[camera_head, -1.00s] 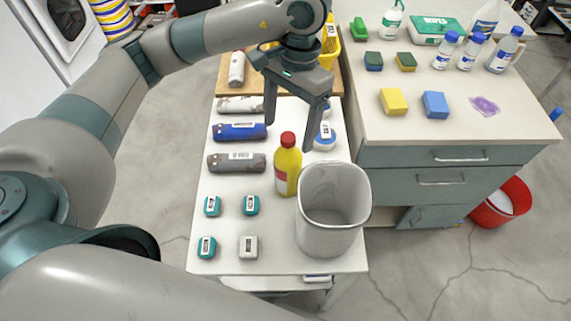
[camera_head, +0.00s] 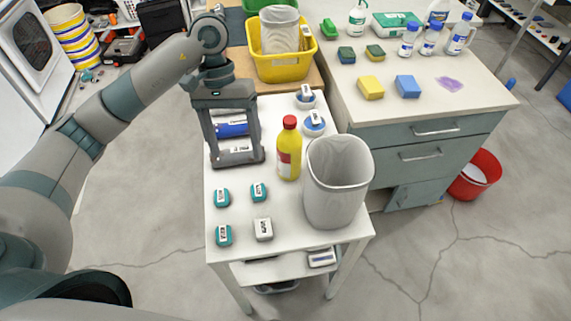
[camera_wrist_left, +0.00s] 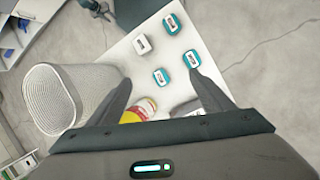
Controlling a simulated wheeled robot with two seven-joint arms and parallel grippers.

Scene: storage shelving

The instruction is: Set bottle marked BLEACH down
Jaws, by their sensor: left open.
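A yellow bottle with a red cap (camera_head: 289,150) stands upright on the white cart top (camera_head: 290,222), just left of a grey bin. I cannot read BLEACH on its label. My left gripper (camera_head: 238,160) is open and empty, left of the bottle and over the rolled items. In the left wrist view the bottle (camera_wrist_left: 140,110) shows partly between the open fingers, its lower part hidden by the gripper body. My right gripper is in neither view.
The grey bin (camera_head: 338,185) stands close to the bottle's right. Several small teal and white devices (camera_head: 258,192) lie in front. A blue roll (camera_head: 232,129) is partly behind my gripper. A yellow crate (camera_head: 284,68) is at the back, a drawer cabinet (camera_head: 430,142) at right.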

